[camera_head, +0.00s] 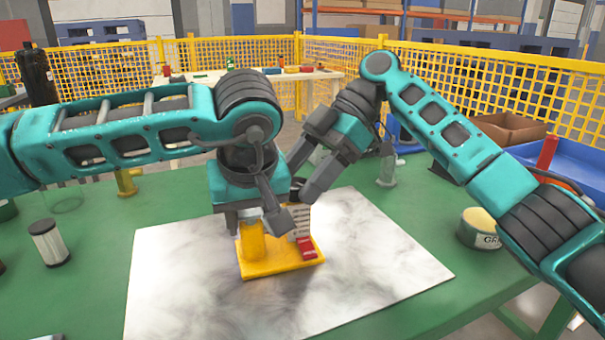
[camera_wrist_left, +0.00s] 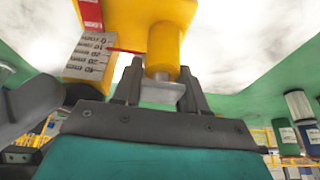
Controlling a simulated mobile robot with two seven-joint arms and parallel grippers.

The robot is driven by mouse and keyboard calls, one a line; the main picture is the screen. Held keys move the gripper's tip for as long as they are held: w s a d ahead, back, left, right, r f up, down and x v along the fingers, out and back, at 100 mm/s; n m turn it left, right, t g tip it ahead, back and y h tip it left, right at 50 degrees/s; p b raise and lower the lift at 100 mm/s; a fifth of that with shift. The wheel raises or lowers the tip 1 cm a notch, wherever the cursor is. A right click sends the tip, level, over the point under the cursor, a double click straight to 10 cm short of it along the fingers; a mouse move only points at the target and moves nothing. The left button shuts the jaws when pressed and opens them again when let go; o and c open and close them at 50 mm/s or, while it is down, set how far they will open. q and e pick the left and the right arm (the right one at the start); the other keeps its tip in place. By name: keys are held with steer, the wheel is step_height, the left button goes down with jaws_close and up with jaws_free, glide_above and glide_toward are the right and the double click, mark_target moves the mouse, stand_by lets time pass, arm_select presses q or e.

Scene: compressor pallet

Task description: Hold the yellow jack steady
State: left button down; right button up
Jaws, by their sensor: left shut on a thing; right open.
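The yellow jack (camera_head: 280,262) stands on a white marbled plate (camera_head: 175,275), with a yellow post (camera_head: 252,242) and a white graduated scale beside it. A red part lies on its base. In the left wrist view the post (camera_wrist_left: 166,48) carries a grey metal head (camera_wrist_left: 160,92), and a thin red pointer crosses the scale (camera_wrist_left: 92,57). My left gripper (camera_head: 255,217) is shut on the jack at this head, one finger on each side. My right gripper (camera_head: 298,180) is open above the scale column, near a dark round top; whether it touches is unclear.
On the green table a white-and-black filter (camera_head: 48,242) stands at the left and a yellow fitting (camera_head: 127,181) behind it. A labelled tin (camera_head: 478,228) is at the right, below my right arm. A clear bottle (camera_head: 387,165) stands behind the plate. The plate's front is clear.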

steer(key=shift+f, duration=0.1)
steer(key=c, duration=1.1)
steer(key=shift+o, duration=0.2)
steer(key=shift+s, duration=0.1)
stand_by(0.4)
steer(key=o, duration=1.1)
steer(key=shift+c, duration=0.2)
steer(key=v, duration=1.2)
